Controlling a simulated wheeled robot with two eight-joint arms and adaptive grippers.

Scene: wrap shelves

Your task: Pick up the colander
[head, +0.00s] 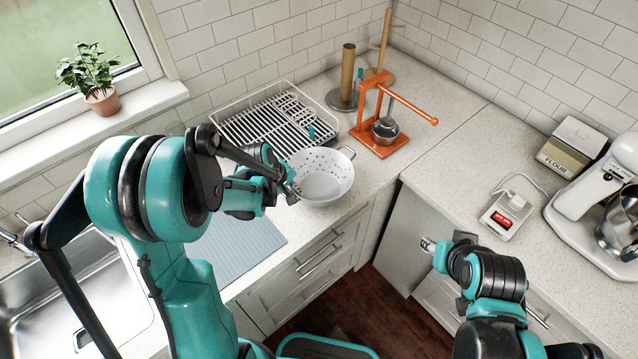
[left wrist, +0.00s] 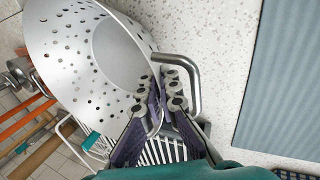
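The white colander (head: 322,178), a round bowl with small holes and wire handles, is on the counter in front of the dish rack. My left gripper (head: 291,190) is at its left side. In the left wrist view the colander (left wrist: 75,55) fills the upper left. There the fingers of my left gripper (left wrist: 162,98) are close together with the colander's rim between them, beside the wire handle loop (left wrist: 195,80). They look shut on the rim. My right gripper (head: 428,245) is away from the colander, low at the right counter; its finger opening is too small to judge.
A white wire dish rack (head: 250,125) stands behind the colander. An orange press (head: 380,140) and a paper-towel holder (head: 347,80) stand to the right and behind. A grey-blue mat (head: 245,250) lies in front, beside the sink (head: 60,310). A scale (head: 505,215) sits on the right counter.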

